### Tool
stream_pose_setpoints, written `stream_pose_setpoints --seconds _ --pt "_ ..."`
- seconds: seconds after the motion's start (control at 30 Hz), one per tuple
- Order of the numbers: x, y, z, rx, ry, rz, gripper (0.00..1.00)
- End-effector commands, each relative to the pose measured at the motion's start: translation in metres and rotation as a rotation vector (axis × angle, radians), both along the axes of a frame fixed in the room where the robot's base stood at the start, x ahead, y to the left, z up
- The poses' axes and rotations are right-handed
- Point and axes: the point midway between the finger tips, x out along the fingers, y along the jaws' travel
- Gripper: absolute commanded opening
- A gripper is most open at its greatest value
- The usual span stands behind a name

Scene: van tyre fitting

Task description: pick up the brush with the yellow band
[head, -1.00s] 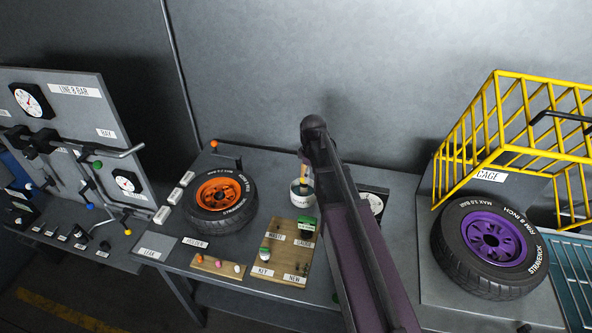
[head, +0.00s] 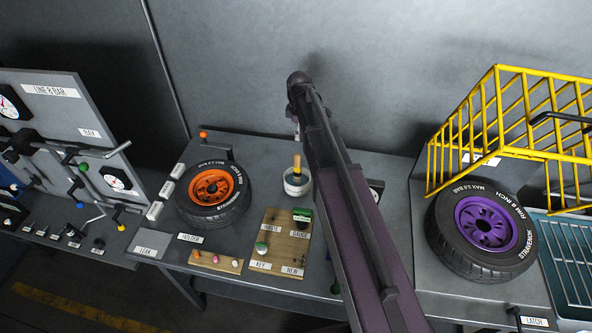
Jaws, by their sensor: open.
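A brush (head: 297,163) with a yellowish handle stands upright in a small white pot (head: 297,186) on the middle bench; its lower end is hidden in the pot. At this size I cannot tell a separate band on it. My gripper (head: 296,134) is mostly hidden behind my dark arm; only a small part shows, above the brush's top and apart from it. It is open, and nothing shows in it.
A tyre with an orange rim (head: 212,190) lies left of the pot. A wooden board (head: 278,250) with labelled spots is in front. Right are a yellow cage (head: 480,130) and a purple-rimmed tyre (head: 484,226). A wall stands close behind.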

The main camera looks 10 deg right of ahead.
Motion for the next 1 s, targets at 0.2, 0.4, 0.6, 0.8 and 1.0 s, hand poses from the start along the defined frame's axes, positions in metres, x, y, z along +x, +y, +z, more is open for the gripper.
stream_pose_setpoints --seconds 0.2,0.4,0.6,0.8,1.0 --pt "0.0 0.006 -0.002 0.0 0.0 0.007 0.6" --pt "0.0 0.008 -0.011 0.0 0.0 0.009 0.6" --pt "0.0 0.008 -0.027 0.0 0.0 0.009 0.6" --pt "0.0 0.008 -0.042 0.0 0.0 0.009 0.6" --pt "0.0 0.009 -0.058 0.0 0.0 0.01 0.6"
